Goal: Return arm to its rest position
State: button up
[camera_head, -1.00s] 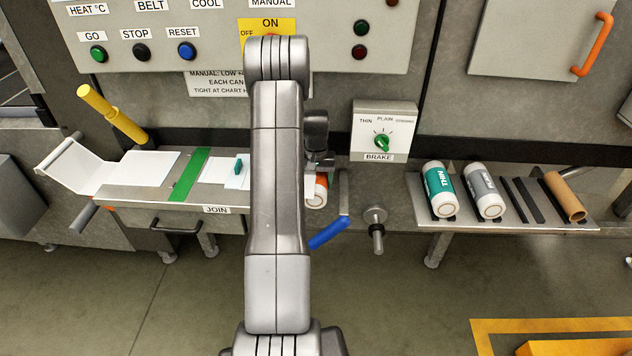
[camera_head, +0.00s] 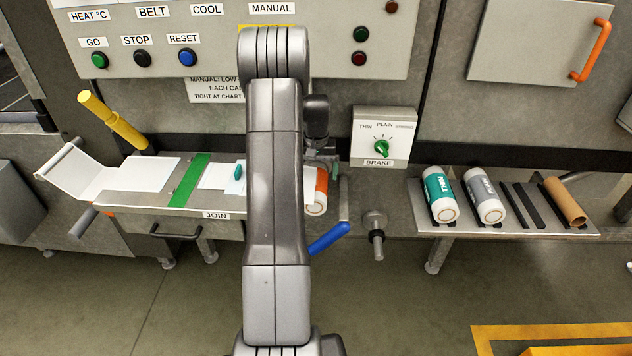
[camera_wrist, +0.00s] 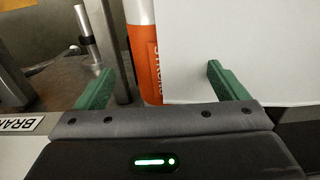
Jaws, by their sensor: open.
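My arm (camera_head: 275,190) stands upright in the middle of the head view and hides part of the bench and panel. In the wrist view my gripper (camera_wrist: 158,88) is open, with its two green fingers wide apart and nothing between them that it grips. An orange and white roll (camera_wrist: 143,50) and a white sheet (camera_wrist: 230,50) lie beyond the fingers. In the head view the orange roll (camera_head: 320,190) shows just right of my arm, above the blue-handled lever (camera_head: 330,238).
A brake box (camera_head: 383,135) with a green knob is right of my arm. A shelf (camera_head: 470,228) holds a teal roll (camera_head: 440,195), a grey roll (camera_head: 484,196) and a brown tube (camera_head: 566,201). A yellow lever (camera_head: 113,120) rises at the left.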

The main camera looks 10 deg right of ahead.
aim_at(315, 186)
jog(key=shift+r, duration=0.7)
jog(key=shift+f, duration=0.1)
notch_tip(315, 186, down, 7)
jog(key=shift+f, duration=0.2)
jog(key=shift+s+a, duration=0.25)
jog(key=shift+s, duration=0.5)
jog(key=shift+s+a, duration=0.2)
jog(key=shift+s, duration=0.55)
jog(key=shift+w, duration=0.15)
